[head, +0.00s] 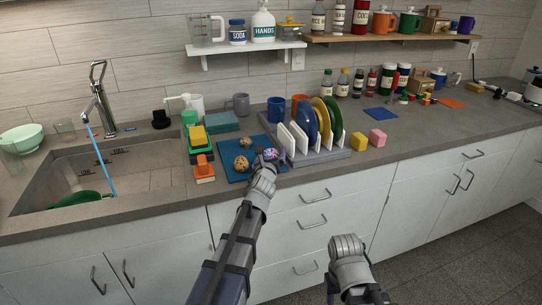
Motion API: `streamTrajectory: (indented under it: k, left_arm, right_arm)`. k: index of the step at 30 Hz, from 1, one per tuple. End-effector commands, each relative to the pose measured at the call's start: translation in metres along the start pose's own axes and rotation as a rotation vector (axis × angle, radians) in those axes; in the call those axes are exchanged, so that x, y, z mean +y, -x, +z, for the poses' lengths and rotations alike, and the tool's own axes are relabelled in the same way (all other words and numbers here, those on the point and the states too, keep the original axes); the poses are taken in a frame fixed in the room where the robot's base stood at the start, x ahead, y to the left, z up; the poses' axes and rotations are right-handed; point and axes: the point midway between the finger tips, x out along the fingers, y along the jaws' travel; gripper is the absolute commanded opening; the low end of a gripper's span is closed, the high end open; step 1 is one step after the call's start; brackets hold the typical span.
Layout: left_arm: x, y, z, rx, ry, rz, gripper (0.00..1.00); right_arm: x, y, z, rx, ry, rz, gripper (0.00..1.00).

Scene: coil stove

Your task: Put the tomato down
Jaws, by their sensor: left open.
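My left gripper (266,161) is over the right part of a dark blue mat (232,174) on the counter. It is open. A small round thing with red, blue and white on it (271,154) shows right at its fingertips, partly hidden by the gripper. I cannot tell whether this is the tomato or whether the fingers touch it. No plain tomato shows clearly elsewhere. My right gripper (345,243) is low in front of the drawers, away from the counter top. Its fingers are too unclear to tell their state.
Two brownish speckled round things (241,163) lie on the mat. Yellow and pink blocks (377,138) lie farther right.

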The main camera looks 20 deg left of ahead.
Motion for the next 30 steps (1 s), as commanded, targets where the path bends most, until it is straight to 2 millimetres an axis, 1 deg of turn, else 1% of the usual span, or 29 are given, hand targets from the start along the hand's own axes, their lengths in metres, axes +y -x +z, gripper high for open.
streamTrajectory:
  k: [5,8,11,18,21,24,25,26,30]
  left_arm:
    - [0.001,0.000,-0.002,0.000,0.000,0.000,0.97]
    - [0.000,0.008,-0.001,0.000,0.000,0.000,0.97]
    - [0.001,0.020,-0.001,0.000,0.000,0.000,0.97]
    - [0.003,0.060,-0.003,0.000,0.000,0.000,0.97]
    - [0.003,0.073,-0.003,0.000,0.000,0.000,0.97]
    - [0.002,0.079,-0.003,0.000,0.000,0.000,0.97]
    - [0.002,0.079,-0.003,0.000,0.000,0.000,0.97]
    - [0.002,0.079,-0.003,0.000,0.000,0.000,1.00]
    - [0.002,0.078,-0.003,0.000,0.000,0.000,1.00]
  right_arm:
    - [0.000,-0.002,0.000,0.000,0.000,0.000,0.50]
    - [0.000,0.000,0.000,0.000,0.000,0.000,0.50]
    - [0.000,0.002,0.000,0.000,0.000,0.000,0.50]
    - [0.000,0.005,0.000,0.000,0.000,0.000,0.50]
    - [0.001,0.007,0.000,0.000,0.000,0.000,0.50]
    - [0.001,0.007,0.000,0.000,0.000,0.000,0.50]
    - [0.001,0.007,0.000,0.000,0.000,0.000,0.50]
    - [0.001,0.007,0.000,0.000,0.000,0.000,0.50]
    - [0.001,0.007,0.000,0.000,0.000,0.000,0.50]
